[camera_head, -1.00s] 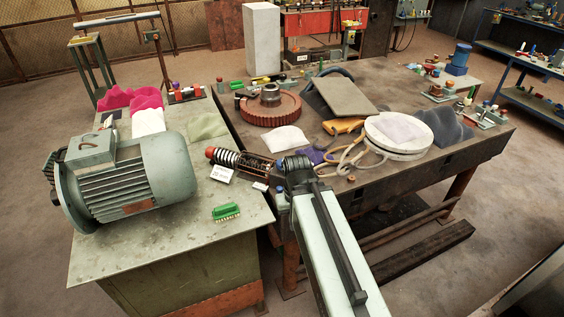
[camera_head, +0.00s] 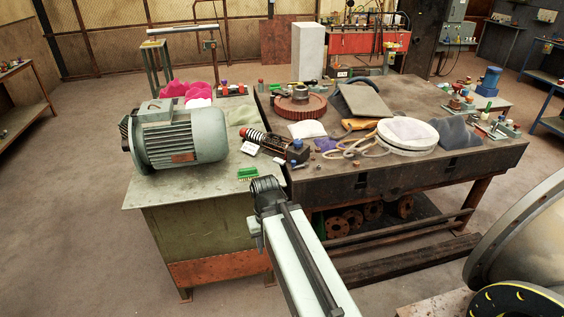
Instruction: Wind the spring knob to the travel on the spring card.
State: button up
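The spring unit (camera_head: 269,142) lies at the right edge of the green bench, a black coil spring with a dark block at its right end. Its red-orange knob (camera_head: 250,134) is at the left end. A small white card (camera_head: 249,149) stands just below the knob; its writing is too small to read. My arm reaches up from the bottom of the picture to a dark joint in front of the bench corner, apart from the spring unit. My gripper's fingers do not show; they are hidden by the arm or out of the picture.
A large grey-green motor (camera_head: 180,138) fills the left of the bench. A green brush (camera_head: 247,173) lies at the front edge. The dark table (camera_head: 400,184) to the right carries a red gear (camera_head: 300,106) and a white disc (camera_head: 407,135). A large pipe (camera_head: 525,235) stands at right.

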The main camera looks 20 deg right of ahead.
aim_at(298, 143)
jog(key=z, duration=0.25)
jog(key=k, duration=0.3)
jog(key=u, duration=0.45)
jog(key=i, duration=1.3)
jog(key=u, duration=0.3)
